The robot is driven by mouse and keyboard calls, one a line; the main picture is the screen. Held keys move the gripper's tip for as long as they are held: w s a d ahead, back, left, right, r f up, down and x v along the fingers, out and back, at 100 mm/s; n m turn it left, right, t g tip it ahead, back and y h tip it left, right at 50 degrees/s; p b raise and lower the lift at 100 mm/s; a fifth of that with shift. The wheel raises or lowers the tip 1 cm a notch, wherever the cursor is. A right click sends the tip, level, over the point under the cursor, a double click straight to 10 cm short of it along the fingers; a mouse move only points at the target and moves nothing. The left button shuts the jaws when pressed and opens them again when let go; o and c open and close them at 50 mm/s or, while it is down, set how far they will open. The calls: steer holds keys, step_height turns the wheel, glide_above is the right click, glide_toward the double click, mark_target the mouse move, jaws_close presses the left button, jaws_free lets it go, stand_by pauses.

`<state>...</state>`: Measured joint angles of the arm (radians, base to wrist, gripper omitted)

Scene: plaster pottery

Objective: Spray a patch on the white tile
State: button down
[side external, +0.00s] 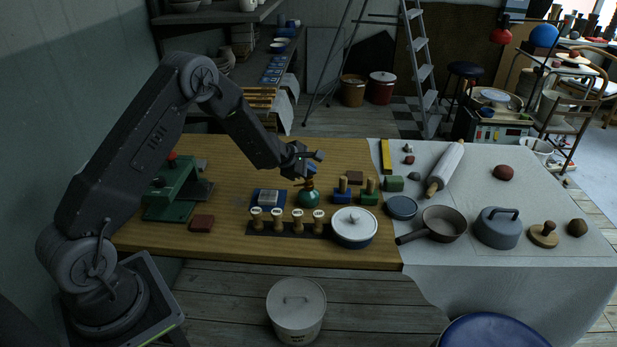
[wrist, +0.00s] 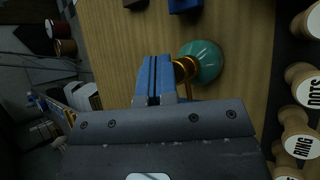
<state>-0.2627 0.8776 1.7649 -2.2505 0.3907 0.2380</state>
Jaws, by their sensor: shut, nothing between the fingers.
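A green spray bottle (side external: 307,194) with a brass neck stands upright on the wooden table; in the wrist view its round green body (wrist: 205,62) is right of my fingers. My gripper (side external: 318,155) is shut and empty, its blue fingers together above the bottle's top in the side view. In the wrist view the fingers (wrist: 153,78) lie beside the brass neck (wrist: 184,68); I cannot tell whether they touch it.
Several wooden stamps (side external: 277,215) stand in a dark rack in front, and a white lidded pot (side external: 353,225) is at front right. A green press (side external: 172,195) stands left. The table behind is clear.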

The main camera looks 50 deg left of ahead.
mark_target(309, 178)
steer(key=shift+r, duration=0.2)
steer(key=shift+r, duration=2.95)
steer(key=shift+r, duration=0.1)
steer(key=s+d+r+m+h, duration=0.3)
steer(key=d+r+m, duration=0.4)
steer(key=d+r, duration=0.45)
steer(key=s+d+r+m+g, duration=0.1)
steer(key=s+d+r+m, duration=0.55)
steer(key=s+r, duration=0.3)
steer(key=s+f+m+g+y, duration=0.1)
steer(key=s+m+y, duration=0.3)
steer(key=s+m, duration=0.7)
steer(key=s+g, duration=0.1)
steer(key=s, duration=1.2)
steer(key=shift+s+f+m, duration=0.25)
steer(key=shift+f+m, duration=0.05)
steer(key=shift+m, duration=0.05)
